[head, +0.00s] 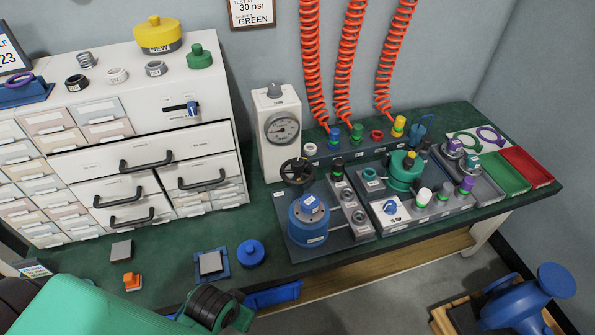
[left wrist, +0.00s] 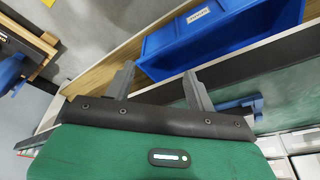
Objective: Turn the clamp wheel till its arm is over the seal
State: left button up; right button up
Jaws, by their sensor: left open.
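A black spoked wheel (head: 297,171) stands at the left of the test fixture, in front of the gauge box; I take it for the clamp wheel. A blue round vessel (head: 310,220) with a labelled top sits just in front of it. I cannot make out the clamp arm or the seal clearly. My left arm enters the head view at bottom left, well short of the wheel, with its fingers not clear there. In the left wrist view my left gripper (left wrist: 158,82) is open and empty, its two grey fingers apart, pointing toward a blue bin (left wrist: 215,45). My right gripper is not in view.
The gauge box (head: 278,130) stands behind the wheel. Orange coiled hoses (head: 343,65) hang behind the fixtures. A white drawer cabinet (head: 130,160) fills the left.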

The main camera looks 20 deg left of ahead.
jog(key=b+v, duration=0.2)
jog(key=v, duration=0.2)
pick_arm(q)
jog(key=w+d+r+m+t, duration=0.25)
jog(key=w+r+t, duration=0.45)
jog(key=w+r, duration=0.45)
jog(key=w+d+r+m+t, duration=0.25)
jog(key=w+r+t, duration=0.45)
jog(key=w+r, duration=0.5)
jog(key=w+d+r+m+t+h, duration=0.3)
jog(key=w+d+r+m+h, duration=0.2)
jog(key=d+r+m+h, duration=0.6)
jog(key=d+r+m+g+h, duration=0.45)
jog(key=m+g+h, duration=0.25)
jog(key=m+h, duration=0.3)
jog(key=m+g+y, duration=1.3)
jog(key=m+y, duration=0.3)
jog(key=y, duration=0.5)
send_near(298, 161)
notch_tip(298, 161, down, 9)
jog(key=shift+w+r, duration=0.1)
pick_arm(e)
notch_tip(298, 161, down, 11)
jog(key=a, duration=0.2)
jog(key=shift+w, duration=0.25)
